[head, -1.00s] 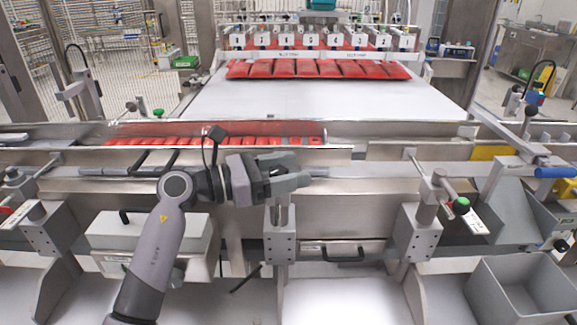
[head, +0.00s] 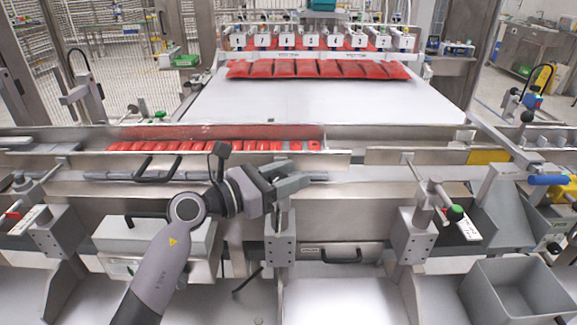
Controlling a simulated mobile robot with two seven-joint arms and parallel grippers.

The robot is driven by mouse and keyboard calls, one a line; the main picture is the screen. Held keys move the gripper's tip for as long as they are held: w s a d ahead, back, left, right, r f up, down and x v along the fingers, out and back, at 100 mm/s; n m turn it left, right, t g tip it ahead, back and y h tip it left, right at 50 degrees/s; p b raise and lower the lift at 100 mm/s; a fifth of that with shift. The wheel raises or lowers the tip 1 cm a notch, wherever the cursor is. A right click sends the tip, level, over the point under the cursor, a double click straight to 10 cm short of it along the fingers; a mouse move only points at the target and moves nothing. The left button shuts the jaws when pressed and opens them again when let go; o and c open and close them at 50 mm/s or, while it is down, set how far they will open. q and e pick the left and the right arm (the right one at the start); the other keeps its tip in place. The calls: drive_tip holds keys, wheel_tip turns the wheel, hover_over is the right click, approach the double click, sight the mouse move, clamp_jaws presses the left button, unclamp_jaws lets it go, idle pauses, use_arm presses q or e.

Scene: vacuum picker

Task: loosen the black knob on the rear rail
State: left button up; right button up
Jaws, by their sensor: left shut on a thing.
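My left gripper (head: 287,178) is over the top of an upright clamp post in the middle of the view. Its grey fingers are closed around the top of that post, where the black knob sits. The knob itself is mostly hidden by the fingers. Below it, the metal post runs down into a grey clamp block (head: 281,248) at the rail (head: 345,178). My right gripper is not in view.
A similar clamp block with a green-tipped handle (head: 455,213) stands to the right. A grey bin (head: 515,290) is at the lower right. Red packs (head: 320,69) lie on the white belt (head: 300,100) behind. A black-handled drawer (head: 342,255) is right of the post.

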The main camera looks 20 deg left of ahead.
sight(271, 183)
use_arm(q)
drive_tip(key=shift+n+t+y+p, duration=0.3)
drive_tip(key=shift+n, duration=0.1)
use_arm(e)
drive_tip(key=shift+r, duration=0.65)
use_arm(q)
drive_tip(key=o, duration=1)
drive_tip(key=shift+c, duration=0.2)
drive_tip(key=shift+b+v, duration=0.65)
drive_tip(key=shift+v, duration=2.95)
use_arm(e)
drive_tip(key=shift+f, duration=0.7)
use_arm(q)
drive_tip(key=shift+a, duration=0.1)
